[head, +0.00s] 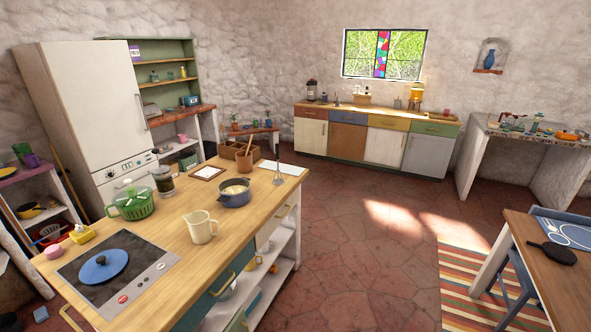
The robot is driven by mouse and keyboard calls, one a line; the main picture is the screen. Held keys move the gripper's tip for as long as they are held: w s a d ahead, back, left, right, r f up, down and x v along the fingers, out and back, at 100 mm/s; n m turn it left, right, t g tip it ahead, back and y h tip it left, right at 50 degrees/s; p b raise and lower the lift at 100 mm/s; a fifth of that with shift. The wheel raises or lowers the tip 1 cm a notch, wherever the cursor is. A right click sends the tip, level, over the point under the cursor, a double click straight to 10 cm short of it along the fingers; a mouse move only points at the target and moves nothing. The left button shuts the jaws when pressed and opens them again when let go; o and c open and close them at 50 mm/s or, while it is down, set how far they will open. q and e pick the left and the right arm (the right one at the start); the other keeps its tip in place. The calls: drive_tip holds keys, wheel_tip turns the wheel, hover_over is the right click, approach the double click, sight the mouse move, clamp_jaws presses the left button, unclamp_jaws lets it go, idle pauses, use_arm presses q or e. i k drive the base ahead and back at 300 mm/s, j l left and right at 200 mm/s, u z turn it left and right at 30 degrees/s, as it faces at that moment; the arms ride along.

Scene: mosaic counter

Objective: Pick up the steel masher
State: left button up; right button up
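What looks like the steel masher (278,174) stands upright near the far right end of the wooden-topped island (170,225) in the head view. It is small, grey and thin, with a slim upper part and a wider foot. It is at or on a pale board (292,170); the exact contact is too small to tell. Neither of my grippers is in view.
A cooktop with a blue lid (103,266) is at the near end. Open tiled floor (340,250) lies right of the island.

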sight(277, 147)
drive_tip(key=i+l+z, duration=0.15)
drive_tip(key=i+l, duration=0.8)
drive_tip(key=i, duration=0.05)
